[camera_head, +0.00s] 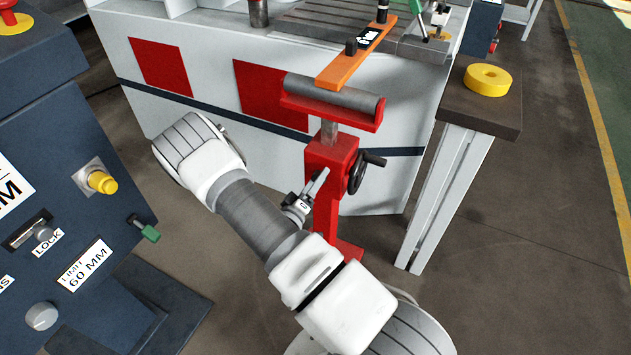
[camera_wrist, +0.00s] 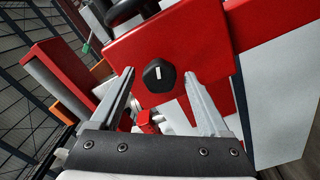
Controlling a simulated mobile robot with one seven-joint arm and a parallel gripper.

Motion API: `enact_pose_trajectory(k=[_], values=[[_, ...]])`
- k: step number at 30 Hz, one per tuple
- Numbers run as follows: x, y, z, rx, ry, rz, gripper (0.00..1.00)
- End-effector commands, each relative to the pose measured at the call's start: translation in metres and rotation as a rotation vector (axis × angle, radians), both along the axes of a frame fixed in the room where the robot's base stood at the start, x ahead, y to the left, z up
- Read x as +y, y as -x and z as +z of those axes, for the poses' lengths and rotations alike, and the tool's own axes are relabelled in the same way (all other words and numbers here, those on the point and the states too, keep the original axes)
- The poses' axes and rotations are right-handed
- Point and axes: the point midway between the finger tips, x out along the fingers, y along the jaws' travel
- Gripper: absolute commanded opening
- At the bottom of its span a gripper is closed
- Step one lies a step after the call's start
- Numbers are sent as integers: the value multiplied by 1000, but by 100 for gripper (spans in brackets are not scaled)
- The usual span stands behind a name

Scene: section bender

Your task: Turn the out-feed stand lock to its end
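The red out-feed stand (camera_head: 326,215) carries a grey roller (camera_head: 333,92) on top. A black handwheel (camera_head: 360,172) sits on its right side and shows in part at the top of the wrist view (camera_wrist: 124,12). In the wrist view the lock is a black knob (camera_wrist: 159,75) with a white mark on the red face of the stand. My gripper (camera_wrist: 160,82) is open, its two fingers apart on either side of the knob, with gaps showing. In the head view my gripper (camera_head: 321,179) is close against the stand, and the knob is hidden.
An orange bar (camera_head: 357,52) lies over the roller from the machine (camera_head: 218,88) behind. A dark blue control console (camera_head: 75,150) stands at left, with a LOCK label.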

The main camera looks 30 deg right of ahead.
Motion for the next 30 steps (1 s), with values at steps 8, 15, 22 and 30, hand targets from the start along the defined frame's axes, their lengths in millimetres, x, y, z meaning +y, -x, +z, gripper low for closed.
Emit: enact_pose_trajectory(k=[8,15,22,30], values=[[8,5,0,0,0,1,79],[47,35,1,4,0,4,79],[92,71,1,2,0,6,79],[128,100,1,0,0,2,79]])
